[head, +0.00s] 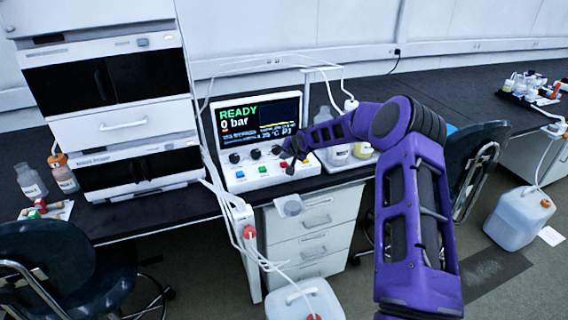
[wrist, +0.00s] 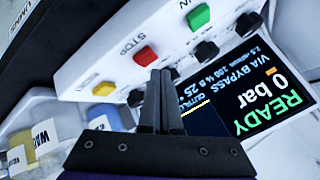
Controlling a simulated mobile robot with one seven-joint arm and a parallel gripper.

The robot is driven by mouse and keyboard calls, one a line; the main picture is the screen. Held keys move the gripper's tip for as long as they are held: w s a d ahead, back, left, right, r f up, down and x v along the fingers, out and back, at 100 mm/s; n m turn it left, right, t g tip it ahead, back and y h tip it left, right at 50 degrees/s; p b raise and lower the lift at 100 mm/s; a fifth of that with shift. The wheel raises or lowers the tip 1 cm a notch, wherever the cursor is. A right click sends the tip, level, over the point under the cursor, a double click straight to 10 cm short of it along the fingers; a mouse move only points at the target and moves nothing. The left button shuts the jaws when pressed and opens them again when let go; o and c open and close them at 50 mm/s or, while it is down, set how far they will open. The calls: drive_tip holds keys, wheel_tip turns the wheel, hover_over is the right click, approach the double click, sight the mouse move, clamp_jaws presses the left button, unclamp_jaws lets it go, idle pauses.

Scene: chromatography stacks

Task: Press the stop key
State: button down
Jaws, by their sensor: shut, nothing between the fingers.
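The white control unit (head: 270,178) stands on the dark bench, with its screen (head: 257,122) reading READY and 0 bar. In the wrist view the red key (wrist: 145,56) sits beside the word STOP on the white panel. A green key (wrist: 199,16) and a yellow key (wrist: 104,87) lie on either side of it. My gripper (wrist: 160,78) is shut and empty, its fingertips close to the red key and over the black knob row. Its gap to the panel cannot be told. In the head view my gripper (head: 288,160) is at the unit's right front.
Black knobs (wrist: 205,51) stick up between the keys and the screen. Bottles (head: 338,152) stand right of the unit, close to my arm. A stacked white instrument (head: 125,120) stands to the left.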

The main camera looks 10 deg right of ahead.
sight(285, 165)
drive_tip(key=shift+r+p, duration=1.3)
drive_tip(key=shift+r, duration=1.25)
